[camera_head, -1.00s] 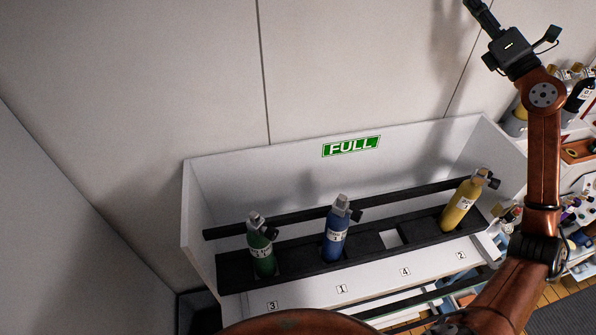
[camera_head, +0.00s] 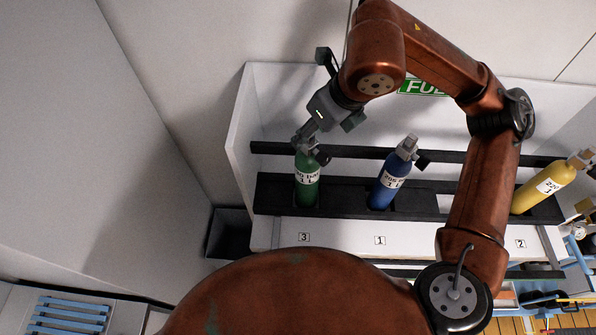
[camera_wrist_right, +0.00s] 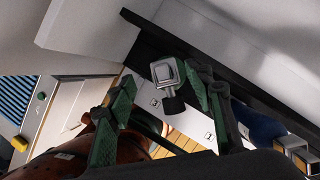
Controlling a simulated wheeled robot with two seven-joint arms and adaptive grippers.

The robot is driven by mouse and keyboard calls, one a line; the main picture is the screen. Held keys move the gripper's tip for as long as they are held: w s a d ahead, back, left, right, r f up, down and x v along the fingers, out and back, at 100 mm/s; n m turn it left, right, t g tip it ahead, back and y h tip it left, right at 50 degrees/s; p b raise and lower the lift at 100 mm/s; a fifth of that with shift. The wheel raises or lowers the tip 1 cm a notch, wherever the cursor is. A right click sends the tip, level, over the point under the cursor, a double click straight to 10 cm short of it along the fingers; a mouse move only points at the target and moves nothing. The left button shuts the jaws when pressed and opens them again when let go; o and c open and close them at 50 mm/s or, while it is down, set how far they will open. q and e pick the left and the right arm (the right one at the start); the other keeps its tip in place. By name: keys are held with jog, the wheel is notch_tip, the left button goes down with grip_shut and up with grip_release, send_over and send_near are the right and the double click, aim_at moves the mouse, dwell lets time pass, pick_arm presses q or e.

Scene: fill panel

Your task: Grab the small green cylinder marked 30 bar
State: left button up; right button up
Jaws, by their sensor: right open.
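The small green cylinder (camera_head: 307,183) stands upright in the black rack at the slot marked 3. Its white label shows, but I cannot read the number clearly. My right gripper (camera_head: 304,138) is open just above it, pointing down at its valve top. In the right wrist view, the cylinder's metal valve with a black knob (camera_wrist_right: 165,74) appears between the two green-padded fingers of my right gripper (camera_wrist_right: 160,95). I cannot tell whether either finger touches it. My left gripper is not in view.
A blue cylinder (camera_head: 388,185) stands at slot 1, right of the green one. A yellow cylinder (camera_head: 543,187) leans at slot 2. A black rail (camera_head: 450,156) runs behind them. The white side wall (camera_head: 245,150) of the panel is close on the left.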

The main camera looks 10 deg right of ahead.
aim_at(307, 170)
jog(key=shift+f, duration=0.45)
jog(key=shift+p+x, duration=0.35)
jog(key=shift+x, duration=0.9)
jog(key=x, duration=0.1)
jog(key=p+x, duration=0.1)
jog(key=x, duration=0.1)
jog(key=shift+w+f, duration=0.1)
jog(key=shift+w, duration=0.3)
jog(key=shift+w+a+f, duration=0.1)
jog(key=shift+w+f, duration=0.15)
jog(key=shift+f, duration=0.3)
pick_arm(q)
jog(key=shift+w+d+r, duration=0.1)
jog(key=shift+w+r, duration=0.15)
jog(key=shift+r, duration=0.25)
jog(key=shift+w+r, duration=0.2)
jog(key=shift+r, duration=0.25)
pick_arm(e)
jog(key=shift+c, duration=0.5)
jog(key=shift+c, duration=0.9)
grip_shut()
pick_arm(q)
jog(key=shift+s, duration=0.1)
